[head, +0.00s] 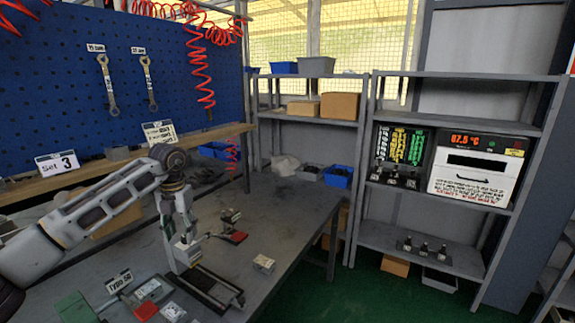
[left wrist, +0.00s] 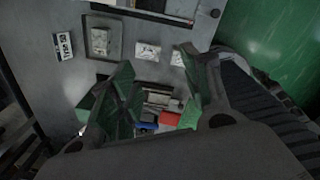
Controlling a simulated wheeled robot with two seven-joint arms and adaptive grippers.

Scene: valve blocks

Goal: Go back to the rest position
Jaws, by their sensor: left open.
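My left gripper (head: 186,256) points down over the workbench (head: 290,212) in the head view, just beside a dark tray (head: 212,288). In the left wrist view its two greenish fingers (left wrist: 160,92) stand apart and I see nothing clamped between them. Small light metal blocks lie on the bench: one (head: 264,264) right of the gripper, one (head: 150,289) by a label and one (head: 173,312) at the front. In the left wrist view, light blocks (left wrist: 99,42) (left wrist: 147,51) lie beyond the fingers. My right gripper is not in view.
A small device with a red part (head: 232,237) stands behind the gripper. A green object (head: 75,308) and a "TYPE" label (head: 119,281) are at the front left. A wooden shelf (head: 85,176) and blue pegboard (head: 90,90) rise behind my arm. The bench's right part is clear.

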